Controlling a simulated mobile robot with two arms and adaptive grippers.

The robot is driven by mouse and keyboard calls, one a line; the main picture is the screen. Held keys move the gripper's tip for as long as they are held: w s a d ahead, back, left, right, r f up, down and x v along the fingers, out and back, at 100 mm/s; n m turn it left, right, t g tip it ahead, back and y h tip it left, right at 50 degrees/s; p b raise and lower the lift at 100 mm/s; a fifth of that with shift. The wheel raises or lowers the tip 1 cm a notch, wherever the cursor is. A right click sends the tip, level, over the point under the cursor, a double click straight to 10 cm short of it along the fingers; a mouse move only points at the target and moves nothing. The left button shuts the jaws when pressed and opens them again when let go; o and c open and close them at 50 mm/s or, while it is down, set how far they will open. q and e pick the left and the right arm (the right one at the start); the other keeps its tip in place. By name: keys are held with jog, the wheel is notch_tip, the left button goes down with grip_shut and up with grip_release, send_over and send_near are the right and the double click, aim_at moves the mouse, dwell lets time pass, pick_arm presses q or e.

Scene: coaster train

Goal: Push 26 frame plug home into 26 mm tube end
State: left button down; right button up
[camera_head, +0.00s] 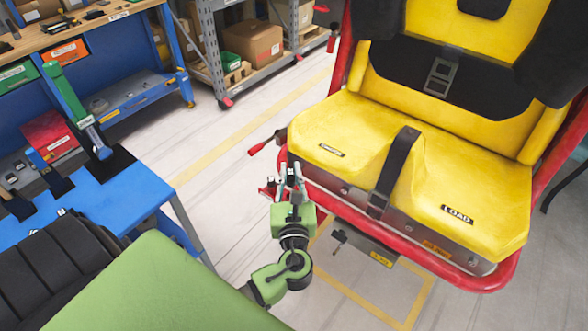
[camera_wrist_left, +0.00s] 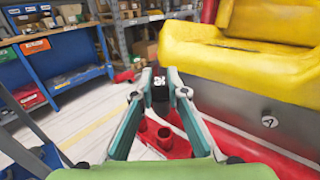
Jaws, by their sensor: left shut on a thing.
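My left gripper (camera_head: 290,178) is in front of the left corner of the red-framed seat car. In the left wrist view, its fingers (camera_wrist_left: 160,90) are shut on a small black plug (camera_wrist_left: 160,97) with a white marking that I cannot read for sure. Below and beyond the plug, two short red tube ends (camera_wrist_left: 165,137) stand on the red frame (camera_wrist_left: 182,146). The plug looks apart from them, and I cannot tell which tube is the 26 mm one. In the head view the gripper largely hides the tubes. My right gripper is not in view.
The yellow double seat (camera_head: 400,165) fills the right side. A blue workbench (camera_head: 110,195) with tools stands at left, and a grey shelf rack (camera_head: 245,70) with boxes stands behind. A red-handled lever (camera_head: 262,146) sticks out near the gripper. The floor between is clear.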

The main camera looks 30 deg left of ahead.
pick_arm(q)
jog(key=shift+w+a+f+n+g+y, duration=0.4)
jog(key=shift+w+a+y, duration=0.1)
jog(key=shift+w, duration=0.15)
jog(key=shift+w+f, duration=0.1)
jog(key=shift+f, duration=0.05)
notch_tip(320, 180, down, 4)
jog(key=b, duration=0.4)
jog(key=shift+b, duration=0.4)
jog(key=shift+r+p, duration=0.3)
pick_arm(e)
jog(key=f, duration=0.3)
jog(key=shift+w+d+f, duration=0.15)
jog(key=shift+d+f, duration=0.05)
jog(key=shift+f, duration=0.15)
pick_arm(q)
jog(key=shift+f, duration=0.35)
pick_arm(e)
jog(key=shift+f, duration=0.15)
pick_arm(q)
jog(key=shift+f, duration=0.5)
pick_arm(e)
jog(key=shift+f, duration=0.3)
pick_arm(q)
jog(key=shift+f+b, duration=0.15)
jog(key=shift+b, duration=0.15)
